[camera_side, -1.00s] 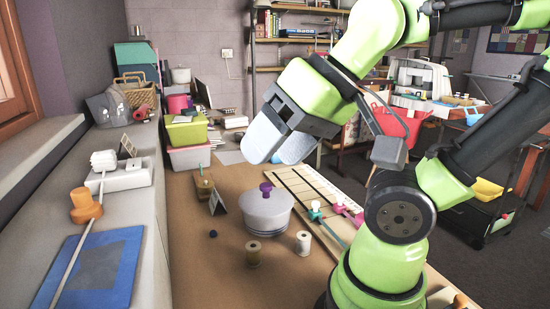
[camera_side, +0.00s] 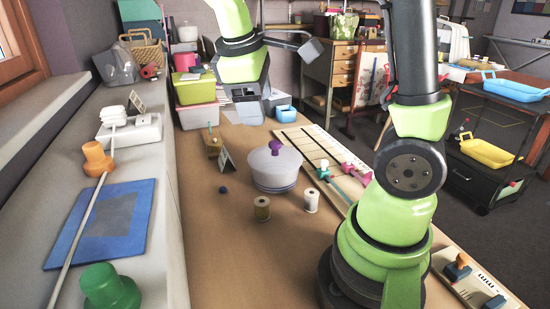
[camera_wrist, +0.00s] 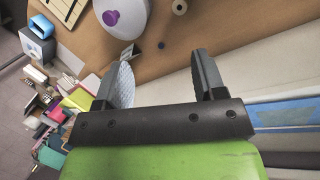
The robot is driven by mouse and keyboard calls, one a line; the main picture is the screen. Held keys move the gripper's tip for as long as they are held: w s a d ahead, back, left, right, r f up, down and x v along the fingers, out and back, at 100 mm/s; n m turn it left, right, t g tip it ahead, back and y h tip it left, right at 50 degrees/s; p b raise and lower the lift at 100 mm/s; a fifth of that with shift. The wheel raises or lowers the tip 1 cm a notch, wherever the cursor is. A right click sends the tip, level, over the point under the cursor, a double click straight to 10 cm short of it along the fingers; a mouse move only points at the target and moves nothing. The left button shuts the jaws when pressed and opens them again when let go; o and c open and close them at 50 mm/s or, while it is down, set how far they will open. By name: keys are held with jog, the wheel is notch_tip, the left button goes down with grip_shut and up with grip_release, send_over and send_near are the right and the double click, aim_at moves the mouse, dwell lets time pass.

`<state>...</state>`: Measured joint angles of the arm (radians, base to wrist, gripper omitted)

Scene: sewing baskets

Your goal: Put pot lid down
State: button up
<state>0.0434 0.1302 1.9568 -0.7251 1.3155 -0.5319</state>
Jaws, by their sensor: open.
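A white pot with a blue band (camera_side: 274,182) stands on the brown table. Its pale lid (camera_side: 262,161) with a purple knob (camera_side: 275,147) sits on top of it and looks level. The knob (camera_wrist: 110,17) also shows at the top of the wrist view. My gripper (camera_side: 248,108) is behind the pot in the side view, near the stacked bins, and apart from the lid. In the wrist view my gripper (camera_wrist: 165,78) has its two fingers spread with nothing held between them.
Two thread spools (camera_side: 262,208) and a small blue ball (camera_side: 222,190) lie before the pot. A small card stand (camera_side: 227,162) is left of it, and a ruled board (camera_side: 310,145) right. Bins (camera_side: 196,103) and a blue box (camera_side: 286,113) stand behind.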

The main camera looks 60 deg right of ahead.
jog(key=w+d+f+n+g+h, duration=0.4)
jog(key=w+d+f, duration=0.1)
jog(key=d+f, duration=0.1)
jog(key=n+g+h, duration=0.2)
jog(key=n+h, duration=0.2)
jog(key=n, duration=0.1)
send_near(273, 143)
jog(key=x, duration=0.3)
jog(key=shift+s+a, duration=0.15)
jog(key=shift+s, duration=0.1)
jog(key=shift+s+d+f, duration=0.2)
jog(key=shift+d+f, duration=0.15)
jog(key=shift+d, duration=0.15)
jog(key=x, duration=0.6)
jog(key=shift+d, duration=0.3)
jog(key=c, duration=1.1)
jog(key=shift+o, duration=0.2)
